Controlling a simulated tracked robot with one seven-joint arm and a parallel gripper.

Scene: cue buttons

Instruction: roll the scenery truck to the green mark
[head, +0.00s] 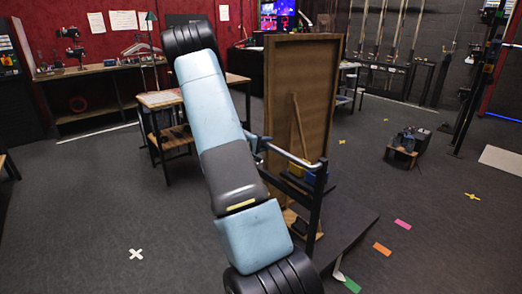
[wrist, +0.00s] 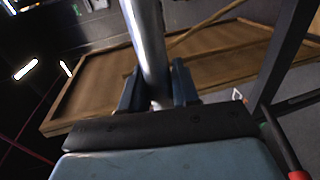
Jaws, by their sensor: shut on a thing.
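The scenery truck stands right of my arm in the head view. It has a tall brown framed panel (head: 305,85), a dark flat base (head: 348,222) and a metal push bar (head: 292,155) on a black upright. My gripper (head: 258,145) is shut on the left end of the bar. In the wrist view its two fingers (wrist: 158,92) are around the silver bar (wrist: 148,45), with the panel (wrist: 95,85) behind. The green mark (head: 352,284) lies on the floor by the base's near right edge. My arm hides part of the truck's left side.
An orange mark (head: 382,248) and a pink mark (head: 403,224) lie farther back right of the base. A small wooden dolly (head: 402,155) stands at the right. A table (head: 160,98) stands behind my arm at the left. Floor at the right front is clear.

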